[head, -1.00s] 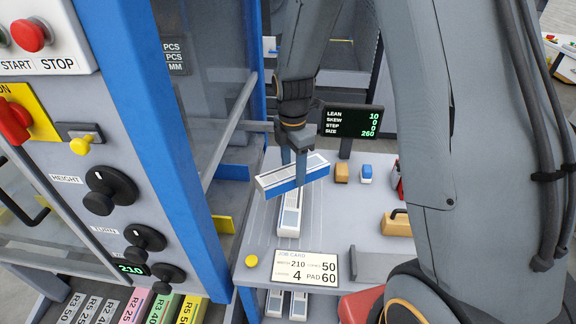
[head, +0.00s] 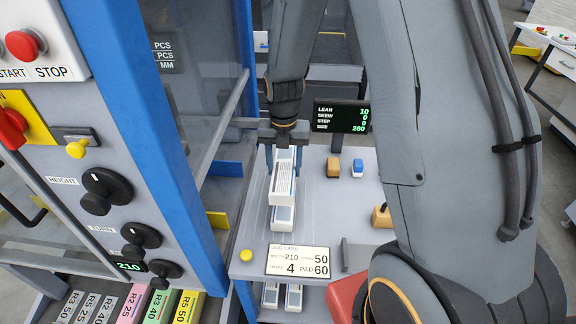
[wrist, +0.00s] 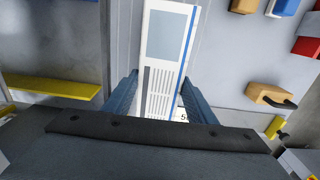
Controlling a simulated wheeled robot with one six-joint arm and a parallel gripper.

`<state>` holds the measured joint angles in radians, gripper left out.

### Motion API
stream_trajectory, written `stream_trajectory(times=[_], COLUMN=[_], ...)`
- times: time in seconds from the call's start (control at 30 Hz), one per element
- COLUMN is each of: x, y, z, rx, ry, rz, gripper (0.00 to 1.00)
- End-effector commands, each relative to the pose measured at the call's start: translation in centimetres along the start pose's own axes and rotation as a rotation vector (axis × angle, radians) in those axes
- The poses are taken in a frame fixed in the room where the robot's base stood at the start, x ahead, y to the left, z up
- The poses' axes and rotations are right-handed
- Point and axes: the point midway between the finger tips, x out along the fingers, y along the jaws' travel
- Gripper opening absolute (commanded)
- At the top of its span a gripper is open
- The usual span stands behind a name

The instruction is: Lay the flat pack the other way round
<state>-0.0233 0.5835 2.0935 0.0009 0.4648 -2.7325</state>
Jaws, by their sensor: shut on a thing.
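My gripper (head: 284,160) is shut on a flat pack (head: 283,182), with one blue finger on each long side. The held pack is white with printed grey columns and a blue stripe along one edge. It points lengthwise along the table, above or on another white pack (head: 283,219) whose near end shows below it. I cannot tell whether the two touch. In the wrist view the held pack (wrist: 172,45) runs up between the fingers, with a grey picture panel at its far end and the blue stripe on its right. Its near end is hidden by my gripper.
The grey table (head: 335,208) bears a job card (head: 298,260), a yellow button (head: 246,255), and tan and blue blocks (head: 333,167) to the right. The blue machine post (head: 165,120) stands close on the left. A screen (head: 341,117) reads lean 10, skew 0.

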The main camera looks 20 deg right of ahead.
Motion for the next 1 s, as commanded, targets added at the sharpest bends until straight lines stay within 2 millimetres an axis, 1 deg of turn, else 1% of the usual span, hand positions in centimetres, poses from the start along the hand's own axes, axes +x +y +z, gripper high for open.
stream_trajectory(times=[0.3,0.57,1.0], x=[-0.1,2.0,6.6], y=[0.0,0.0,0.0], z=[0.0,0.1,0.1], rx=[0.002,0.002,0.003], ry=[0.000,0.000,0.000], rz=[0.000,0.000,0.000], gripper=[0.17,0.17,0.17])
